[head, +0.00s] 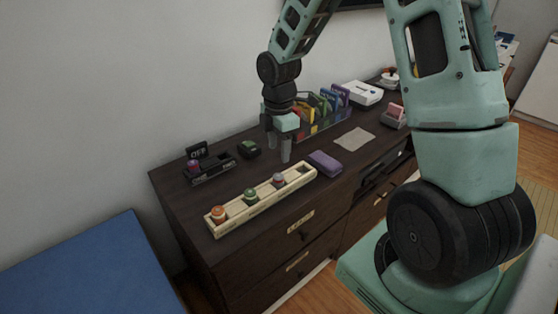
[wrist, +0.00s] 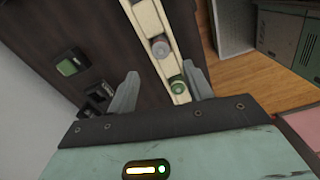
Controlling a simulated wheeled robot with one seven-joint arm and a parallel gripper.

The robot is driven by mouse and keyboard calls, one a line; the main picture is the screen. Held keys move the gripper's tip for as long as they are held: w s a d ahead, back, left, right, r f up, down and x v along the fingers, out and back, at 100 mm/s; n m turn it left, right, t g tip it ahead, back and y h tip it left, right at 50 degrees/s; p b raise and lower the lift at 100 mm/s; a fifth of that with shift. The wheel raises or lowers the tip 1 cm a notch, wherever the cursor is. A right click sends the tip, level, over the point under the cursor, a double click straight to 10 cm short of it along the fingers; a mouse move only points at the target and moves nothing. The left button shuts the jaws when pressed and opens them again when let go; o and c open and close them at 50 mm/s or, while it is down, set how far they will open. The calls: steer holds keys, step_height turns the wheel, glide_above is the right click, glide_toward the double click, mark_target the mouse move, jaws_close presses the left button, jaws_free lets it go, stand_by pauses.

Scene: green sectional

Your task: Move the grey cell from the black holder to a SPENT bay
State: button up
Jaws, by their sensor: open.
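The black holder (head: 212,172) stands at the left of the dark cabinet top with a small purplish-red cell (head: 193,166) at its left end; I cannot make out grey on it. The pale wooden tray (head: 262,203) lies along the front edge. It holds an orange cell (head: 218,214), a green cell (head: 249,196) and a greyish cell (head: 278,181); its far right bay looks empty. Its labels are unreadable. My gripper (head: 278,156) is open and empty, above the cabinet behind the tray.
A sign reading OFF (head: 197,150) stands behind the holder. A small black box with a green top (head: 250,148) sits right of it. A purple case (head: 325,162) lies right of the tray, with a beige cloth (head: 355,139) beyond. A rack of coloured items (head: 322,112) stands behind.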

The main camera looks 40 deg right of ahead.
steer(key=s+a+r+m, duration=0.2)
steer(key=s+a+r, duration=0.25)
steer(key=a, duration=0.45)
steer(key=s+a+r+m, duration=0.25)
steer(key=s+a, duration=0.35)
steer(key=a, duration=0.3)
steer(key=s+a+r+m, duration=0.2)
steer(key=s+a+m, duration=0.2)
steer(key=s, duration=0.9)
steer(key=shift+s+a+y, duration=0.3)
steer(key=shift+s+a, duration=0.1)
steer(key=shift+a, duration=0.85)
step_height(320, 180, up, 2)
steer(key=shift+r+p, duration=0.1)
steer(key=shift+p, duration=1.1)
